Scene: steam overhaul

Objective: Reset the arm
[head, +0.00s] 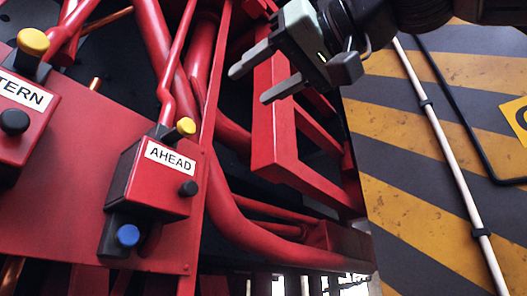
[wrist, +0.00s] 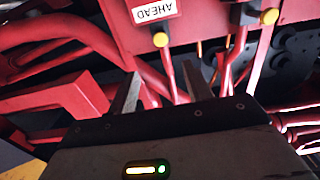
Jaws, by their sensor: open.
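My gripper (head: 258,79) is at the top middle of the head view, with its two grey fingers apart and nothing between them. It hangs in front of a red frame, to the right of and above the red AHEAD box (head: 150,178). In the wrist view, the two fingers (wrist: 160,98) stand apart and empty. The AHEAD label (wrist: 154,11) shows upside down at the top of that view, beyond the fingers. My dark arm comes in from the top right of the head view.
The AHEAD box carries a yellow knob (head: 186,126), a black knob (head: 188,188) and a blue knob (head: 128,236). Another red box (head: 25,115) is at the left edge. Red pipes and a red frame (head: 275,150) lie close below my gripper.

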